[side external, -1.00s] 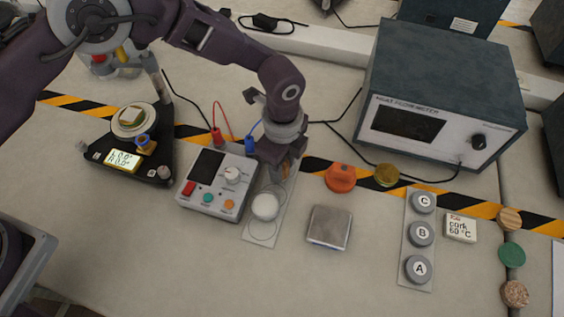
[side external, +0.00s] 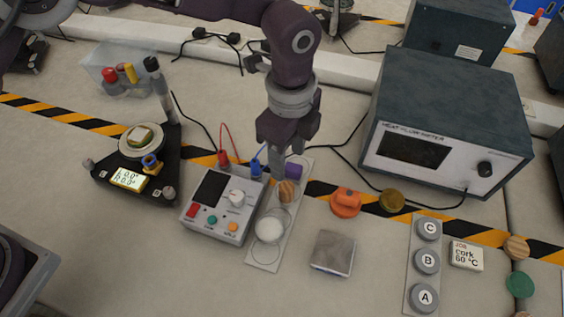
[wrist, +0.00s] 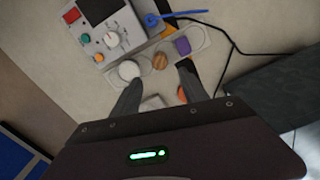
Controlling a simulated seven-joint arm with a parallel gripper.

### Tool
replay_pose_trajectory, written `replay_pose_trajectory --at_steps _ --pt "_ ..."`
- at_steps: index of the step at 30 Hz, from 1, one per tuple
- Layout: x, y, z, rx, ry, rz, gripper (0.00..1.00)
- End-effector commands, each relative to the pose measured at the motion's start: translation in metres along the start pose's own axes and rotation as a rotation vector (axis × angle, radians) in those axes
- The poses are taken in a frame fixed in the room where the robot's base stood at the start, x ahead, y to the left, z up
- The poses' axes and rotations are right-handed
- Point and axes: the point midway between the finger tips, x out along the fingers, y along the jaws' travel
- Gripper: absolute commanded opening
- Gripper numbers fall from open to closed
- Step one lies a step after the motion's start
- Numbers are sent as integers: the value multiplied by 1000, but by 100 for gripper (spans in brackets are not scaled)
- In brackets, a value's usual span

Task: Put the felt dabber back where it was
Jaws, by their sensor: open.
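A grey strip (side external: 262,262) with ring outlines lies beside the control box. On it are a white round piece (side external: 269,228), a striped brown round piece (side external: 287,191) and a purple block (side external: 294,170). I cannot tell for sure which of these is the felt dabber. The ring at the strip's near end is empty. My gripper (side external: 279,168) is above the strip's far half, pointing down. In the wrist view my gripper (wrist: 159,90) is open, with nothing held between its fingers; the white piece (wrist: 129,70), brown piece (wrist: 160,61) and purple block (wrist: 183,46) lie beyond the fingertips.
The control box (side external: 218,207) with red and blue plugs stands close left of the strip. A metal block (side external: 332,252), an orange knob (side external: 346,202) and a brass disc (side external: 391,200) are to the right. The heat-flow meter (side external: 445,120) stands behind them. Cables run behind the strip.

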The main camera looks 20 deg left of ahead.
Motion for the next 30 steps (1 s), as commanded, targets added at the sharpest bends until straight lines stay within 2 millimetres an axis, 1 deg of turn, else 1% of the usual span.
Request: replay_pose_trajectory --at_steps 2,8,10,11,13,14,15,17,18,19,20,21,22,23,24,26,27,30 --pt "-3 0 0 0 0 0 52" --pt "-3 0 0 -1 0 0 52" --pt "-12 0 6 -25 1 -8 52" --pt "-22 0 12 -52 3 -19 52" --pt "-57 3 37 -163 8 -55 52" --pt "-76 7 53 -230 11 -75 52" --pt "-103 16 75 -332 18 -105 52" --pt "-140 37 110 -502 32 -151 52" --pt "-161 55 132 -619 44 -182 52" --pt "-176 70 149 -711 57 -207 52" --pt "-189 88 164 -805 71 -231 52" --pt "-202 113 183 -933 92 -262 52" --pt "-210 134 195 -1030 111 -286 52" --pt "-216 154 206 -1128 132 -309 52" --pt "-219 182 217 -1251 162 -337 52" --pt "-218 217 229 -1420 211 -374 52" --pt "-214 237 233 -1515 242 -394 52" --pt "-201 272 237 -1691 306 -427 52"
